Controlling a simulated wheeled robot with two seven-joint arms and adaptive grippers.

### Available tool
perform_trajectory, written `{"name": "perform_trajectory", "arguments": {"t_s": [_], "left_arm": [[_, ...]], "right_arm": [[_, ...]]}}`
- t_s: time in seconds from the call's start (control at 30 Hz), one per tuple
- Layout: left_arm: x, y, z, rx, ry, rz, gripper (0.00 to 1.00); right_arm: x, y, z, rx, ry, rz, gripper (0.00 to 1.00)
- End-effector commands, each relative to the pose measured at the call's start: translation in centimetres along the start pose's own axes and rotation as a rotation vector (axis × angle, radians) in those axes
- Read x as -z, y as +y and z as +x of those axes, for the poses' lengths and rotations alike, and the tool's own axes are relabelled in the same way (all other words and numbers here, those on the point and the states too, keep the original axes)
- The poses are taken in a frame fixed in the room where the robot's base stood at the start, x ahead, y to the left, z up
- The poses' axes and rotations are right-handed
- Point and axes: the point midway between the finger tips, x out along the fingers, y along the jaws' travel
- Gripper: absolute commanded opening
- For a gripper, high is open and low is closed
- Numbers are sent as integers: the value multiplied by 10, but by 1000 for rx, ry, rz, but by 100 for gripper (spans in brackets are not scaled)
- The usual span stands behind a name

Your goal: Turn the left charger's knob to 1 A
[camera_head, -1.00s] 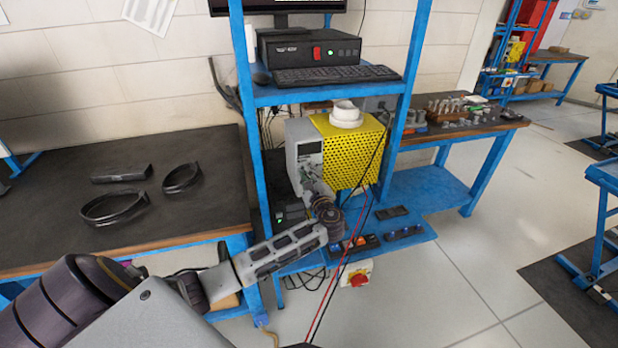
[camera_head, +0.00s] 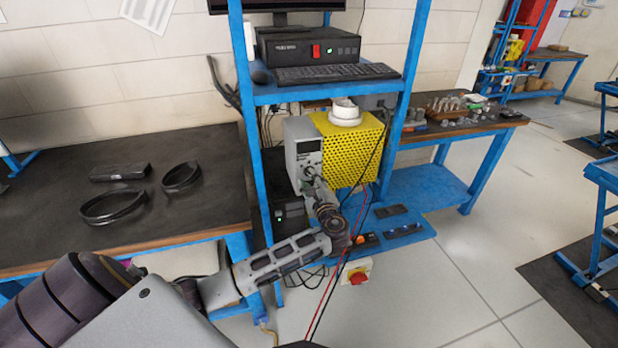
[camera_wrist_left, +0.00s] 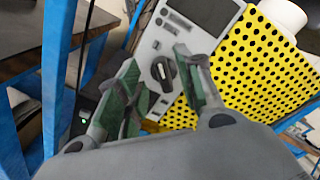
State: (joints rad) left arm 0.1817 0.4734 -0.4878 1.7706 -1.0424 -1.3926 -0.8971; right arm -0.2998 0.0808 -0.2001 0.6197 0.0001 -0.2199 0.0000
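The grey charger (camera_head: 303,150) stands on the rack beside a yellow perforated box. Its front has a dark display (camera_wrist_left: 207,12) and a black round knob (camera_wrist_left: 162,72) with a pale pointer bar. My left gripper (camera_wrist_left: 160,90) is open, with green-padded fingers spread to either side of the knob in the left wrist view. A gap shows between the knob and each finger, and I see no contact. In the head view my left gripper (camera_head: 312,182) is in front of the charger's lower face and partly hides it. The scale markings are too small to read. My right gripper is not in view.
The yellow perforated box (camera_head: 352,150) with a white ring on top is right of the charger. Blue rack posts (camera_head: 405,90) stand on both sides. Red and black cables (camera_head: 343,270) hang close to my left wrist. A black unit with a green light (camera_head: 290,215) sits below.

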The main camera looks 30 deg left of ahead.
Motion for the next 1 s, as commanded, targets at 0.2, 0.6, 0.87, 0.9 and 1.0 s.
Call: {"name": "perform_trajectory", "arguments": {"t_s": [0.2,0.6,0.87,0.9,1.0], "left_arm": [[1,0,-34,-1,3,-1,37],[0,0,-79,-1,1,0,37],[0,0,-84,-1,1,0,37],[0,0,-84,-1,1,0,37],[0,0,-84,-1,1,0,37]], "right_arm": [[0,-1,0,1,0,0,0],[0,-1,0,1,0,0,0],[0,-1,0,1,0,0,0],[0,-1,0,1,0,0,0],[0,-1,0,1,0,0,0]]}}
